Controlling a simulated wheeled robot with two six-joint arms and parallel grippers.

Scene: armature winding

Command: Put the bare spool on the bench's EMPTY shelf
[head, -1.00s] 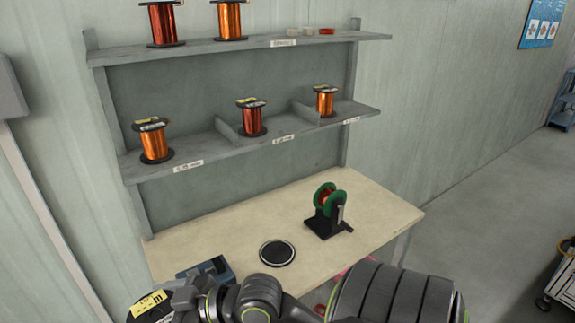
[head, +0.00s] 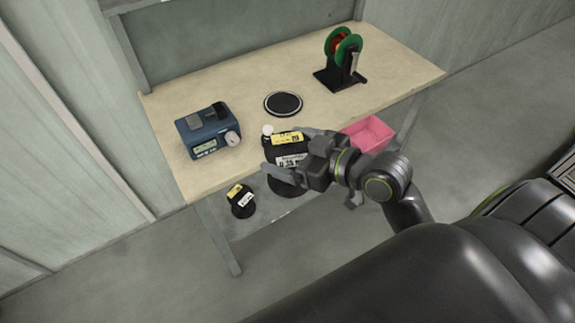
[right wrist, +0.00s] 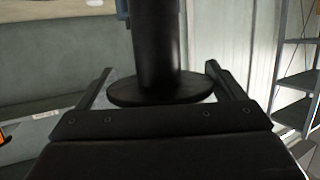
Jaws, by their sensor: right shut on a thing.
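A black bare spool (head: 290,161) with yellow and white labels is between the fingers of my right gripper (head: 281,150), just off the bench's front edge in the head view. The gripper is shut on it. In the right wrist view the spool's smooth black core (right wrist: 156,48) shows no wire, and its round flange lies between the two fingers (right wrist: 160,92). The upper shelves are out of the head view now, so the EMPTY shelf cannot be picked out. My left gripper is not in view.
A pink bin (head: 368,135) sits by the front edge. A small labelled black object (head: 241,201) lies below the front edge.

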